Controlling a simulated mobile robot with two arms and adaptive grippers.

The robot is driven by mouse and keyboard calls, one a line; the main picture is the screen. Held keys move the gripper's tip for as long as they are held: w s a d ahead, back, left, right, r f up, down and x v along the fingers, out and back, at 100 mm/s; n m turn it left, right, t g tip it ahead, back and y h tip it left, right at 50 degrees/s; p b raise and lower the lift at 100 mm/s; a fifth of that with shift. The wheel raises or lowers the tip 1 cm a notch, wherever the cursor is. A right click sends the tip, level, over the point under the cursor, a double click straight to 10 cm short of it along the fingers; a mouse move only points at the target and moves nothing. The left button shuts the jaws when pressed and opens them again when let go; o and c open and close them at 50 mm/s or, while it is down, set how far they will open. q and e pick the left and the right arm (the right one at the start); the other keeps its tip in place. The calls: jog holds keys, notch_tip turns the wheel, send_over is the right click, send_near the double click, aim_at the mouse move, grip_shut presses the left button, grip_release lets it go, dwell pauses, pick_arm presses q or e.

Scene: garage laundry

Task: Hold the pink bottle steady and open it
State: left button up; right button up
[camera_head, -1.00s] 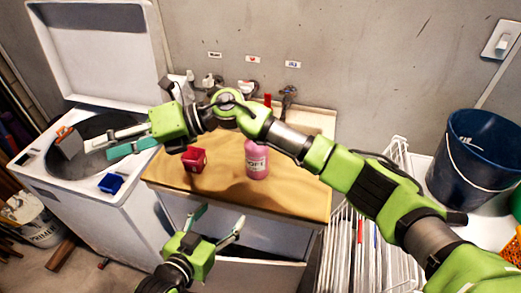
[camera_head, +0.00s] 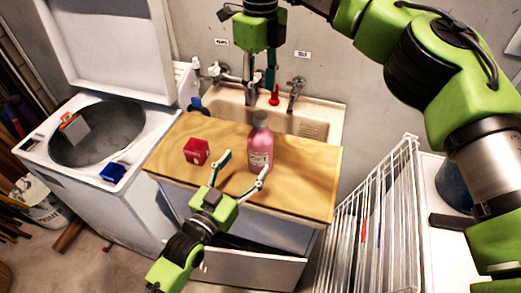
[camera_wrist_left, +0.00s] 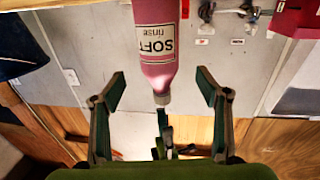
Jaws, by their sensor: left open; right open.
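The pink bottle (camera_head: 261,153) stands upright on the wooden board (camera_head: 310,180). It has a grey cap and a pale label. In the left wrist view the bottle (camera_wrist_left: 157,40) appears upside down, its cap pointing down between my finger tips. My left gripper (camera_head: 244,164) is open, its fingers spread at the near side of the bottle; I cannot tell whether they touch it. My right gripper (camera_head: 259,80) is open and empty, pointing down above the bottle, apart from the cap.
A red box (camera_head: 196,151) stands left of the bottle. Behind the board is a sink (camera_head: 312,125) with taps. An open washer (camera_head: 50,180) holding a blue box (camera_head: 112,172) stands left. A white wire rack (camera_head: 385,190) is at right.

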aim_at(260, 143)
pick_arm(q)
jog(key=x, duration=0.9)
jog(key=shift+w+d, duration=0.1)
jog(key=shift+w, duration=0.05)
